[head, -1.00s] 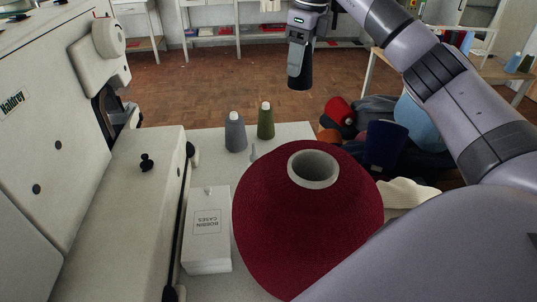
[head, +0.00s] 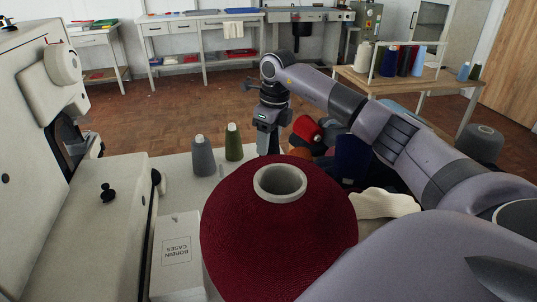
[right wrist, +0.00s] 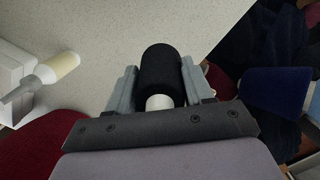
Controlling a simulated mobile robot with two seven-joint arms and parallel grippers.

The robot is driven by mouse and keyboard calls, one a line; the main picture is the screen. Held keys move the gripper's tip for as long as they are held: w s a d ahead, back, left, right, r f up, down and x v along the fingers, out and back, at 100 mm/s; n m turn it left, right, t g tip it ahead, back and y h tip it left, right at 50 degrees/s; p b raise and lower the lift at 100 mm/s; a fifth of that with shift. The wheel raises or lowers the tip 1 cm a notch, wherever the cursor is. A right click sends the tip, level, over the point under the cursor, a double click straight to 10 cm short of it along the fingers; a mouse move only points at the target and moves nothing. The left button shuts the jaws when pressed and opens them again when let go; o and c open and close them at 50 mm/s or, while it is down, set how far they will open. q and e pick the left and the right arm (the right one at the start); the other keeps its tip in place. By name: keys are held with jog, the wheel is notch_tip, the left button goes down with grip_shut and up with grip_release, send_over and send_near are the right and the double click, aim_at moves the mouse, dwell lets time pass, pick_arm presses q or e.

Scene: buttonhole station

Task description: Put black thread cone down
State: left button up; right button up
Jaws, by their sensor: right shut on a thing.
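My right gripper (head: 268,128) is over the far part of the white table (head: 180,165), just behind the big red thread cone. It is shut on the black thread cone (right wrist: 160,68), which shows between the two fingers in the right wrist view with its pale tip toward my wrist. In the head view the cone's lower part is hidden by the red cone, so I cannot tell whether its base touches the table. My left gripper is not in view.
The big red cone (head: 275,235) fills the front. Grey (head: 203,157) and green (head: 233,143) cones stand left of my gripper, with a bobbin cases box (head: 178,250) nearer. A dark blue cone (head: 352,158) and other cones lie to the right. The sewing machine (head: 95,225) bounds the left.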

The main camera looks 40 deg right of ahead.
aim_at(269, 154)
jog(key=shift+f, duration=2.1)
jog(key=shift+f, duration=0.1)
jog(key=o, duration=1.1)
jog(key=r, duration=0.4)
jog(key=s+r, duration=0.1)
jog(key=r, duration=0.7)
jog(key=shift+s+d+r+p, duration=0.1)
jog(key=shift+s+d+p, duration=0.1)
jog(key=shift+p, duration=0.15)
